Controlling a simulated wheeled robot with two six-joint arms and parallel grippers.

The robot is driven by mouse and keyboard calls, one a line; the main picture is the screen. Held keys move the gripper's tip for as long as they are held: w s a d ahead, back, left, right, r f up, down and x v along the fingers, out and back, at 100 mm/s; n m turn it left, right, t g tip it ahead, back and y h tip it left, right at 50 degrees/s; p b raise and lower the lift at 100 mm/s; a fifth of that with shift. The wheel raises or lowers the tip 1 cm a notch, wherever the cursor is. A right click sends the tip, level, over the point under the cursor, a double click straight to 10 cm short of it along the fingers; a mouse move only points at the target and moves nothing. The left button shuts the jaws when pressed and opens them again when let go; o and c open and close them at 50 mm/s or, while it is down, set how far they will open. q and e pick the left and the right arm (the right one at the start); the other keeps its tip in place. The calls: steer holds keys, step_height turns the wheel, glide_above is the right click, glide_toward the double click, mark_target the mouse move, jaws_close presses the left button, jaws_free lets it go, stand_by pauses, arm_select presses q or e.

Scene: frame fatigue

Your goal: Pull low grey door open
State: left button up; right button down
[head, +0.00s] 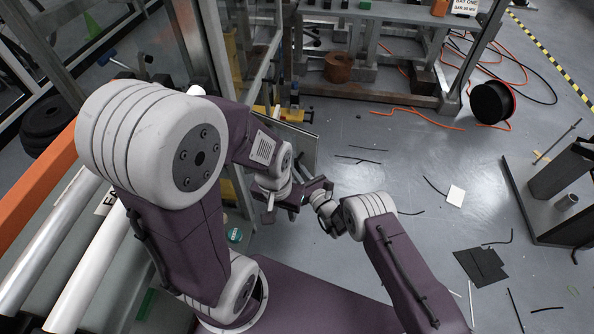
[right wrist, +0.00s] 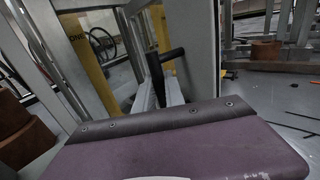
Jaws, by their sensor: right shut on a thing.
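The low grey door (head: 303,148) is a flat panel with a pale edge, low beside the metal frame in the head view. It stands out at an angle to that frame. In the right wrist view it is a tall pale panel (right wrist: 201,48). A dark bar with a short stub (right wrist: 158,80) stands beside it there. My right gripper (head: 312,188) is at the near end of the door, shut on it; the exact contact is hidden.
A metal bench (head: 390,97) with a rusty ring (head: 338,67) stands behind. A black cable reel (head: 492,102) and orange hose lie to its right. White pipes (head: 95,255) and an orange beam (head: 38,187) are at left.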

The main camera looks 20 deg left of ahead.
steer(key=shift+a+r, duration=0.1)
steer(key=c, duration=1.4)
jaws_free()
steer(key=p+v, duration=0.5)
steer(key=v, duration=0.4)
